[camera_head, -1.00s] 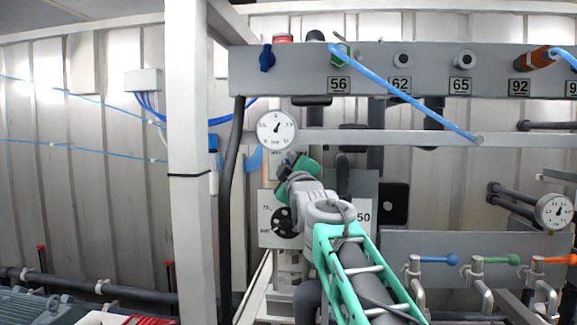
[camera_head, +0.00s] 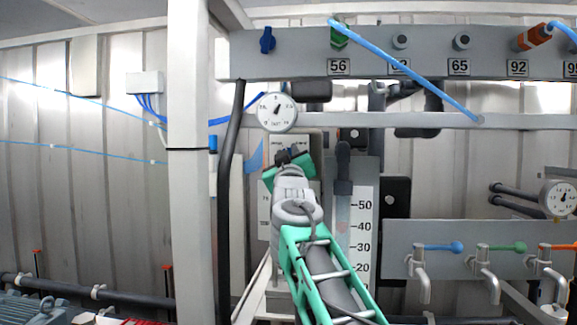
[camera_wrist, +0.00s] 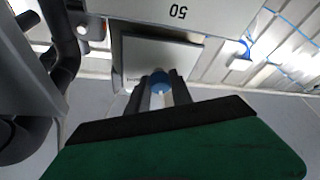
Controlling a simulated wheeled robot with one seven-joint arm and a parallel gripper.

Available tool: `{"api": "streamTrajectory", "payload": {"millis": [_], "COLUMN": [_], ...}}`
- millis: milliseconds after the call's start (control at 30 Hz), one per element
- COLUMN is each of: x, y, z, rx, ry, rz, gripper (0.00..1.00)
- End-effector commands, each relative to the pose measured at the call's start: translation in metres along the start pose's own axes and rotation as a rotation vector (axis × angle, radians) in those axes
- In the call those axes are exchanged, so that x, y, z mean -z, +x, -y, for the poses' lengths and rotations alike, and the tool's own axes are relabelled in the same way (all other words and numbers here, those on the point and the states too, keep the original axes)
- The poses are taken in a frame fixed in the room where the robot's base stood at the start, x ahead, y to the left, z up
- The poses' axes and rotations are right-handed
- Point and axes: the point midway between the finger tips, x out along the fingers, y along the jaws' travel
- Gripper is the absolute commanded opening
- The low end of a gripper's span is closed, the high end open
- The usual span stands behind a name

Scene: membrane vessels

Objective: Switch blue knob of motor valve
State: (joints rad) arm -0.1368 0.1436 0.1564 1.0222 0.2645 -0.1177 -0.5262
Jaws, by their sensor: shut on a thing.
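In the wrist view, a round blue knob (camera_wrist: 159,82) sits between the two dark fingers of my gripper (camera_wrist: 160,92), in front of a grey boxy housing (camera_wrist: 165,50). The fingers are shut on it. The knob's front part shows and the fingers cover its sides; its turning position cannot be told. In the head view, my gripper (camera_head: 285,157), with its green body, is at a grey housing just below a round dial gauge (camera_head: 277,112). The arm and gripper hide the knob there.
A numbered panel (camera_head: 300,65) with a blue handle (camera_head: 267,40) and hoses runs above. A white post (camera_head: 187,200) and black hose (camera_head: 229,170) stand left of my arm. A scale (camera_head: 363,230) and taps with coloured handles (camera_head: 438,247) are at right. Dark pipes (camera_wrist: 65,60) lie left in the wrist view.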

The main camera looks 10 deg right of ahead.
Motion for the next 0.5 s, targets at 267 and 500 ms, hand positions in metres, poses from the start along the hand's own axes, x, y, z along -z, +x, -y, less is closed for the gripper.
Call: {"api": "streamTrajectory", "payload": {"millis": [267,500], "x": [-0.0019,0.0003], "y": [0.0,0.0008], "z": [0.0044,0.0036], "rx": [-0.097,-0.181], "ry": [0.242,0.441], "rz": [0.002,0.002], "gripper": [0.0,0.0]}}
